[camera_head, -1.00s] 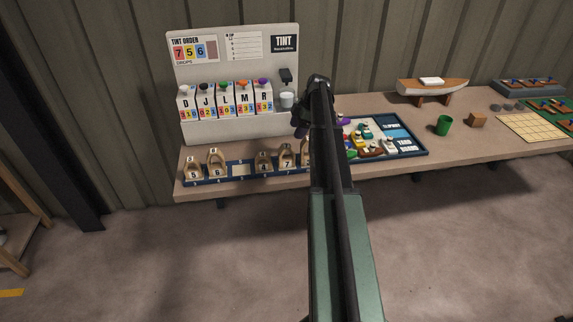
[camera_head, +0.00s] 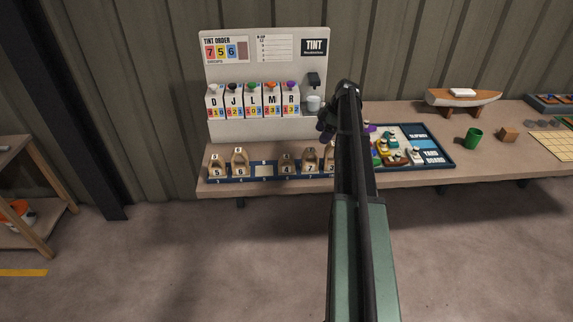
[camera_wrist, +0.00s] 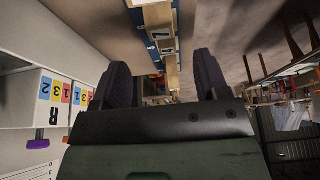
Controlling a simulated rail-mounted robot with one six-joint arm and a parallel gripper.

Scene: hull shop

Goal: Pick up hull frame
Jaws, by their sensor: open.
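Several small wooden hull frames with number labels stand in a row on a dark blue rack (camera_head: 262,179) along the front of the bench. A hull frame (camera_head: 217,168) labelled 5 is at the left end, with another frame (camera_head: 240,162) labelled 6 beside it. After an empty slot come a frame (camera_head: 286,167) labelled 4 and one (camera_head: 310,163) labelled 7. A further frame is partly hidden by my arm. My gripper (camera_wrist: 167,85) is open and empty in the wrist view, with rack and frames beyond its fingers.
A tint dispenser board (camera_head: 264,70) with several lettered cartons stands behind the rack. Right of my arm is a yard board (camera_head: 433,148) with small boats. A green cup (camera_head: 474,137), a brown block (camera_head: 508,135) and a model hull (camera_head: 462,99) sit farther right.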

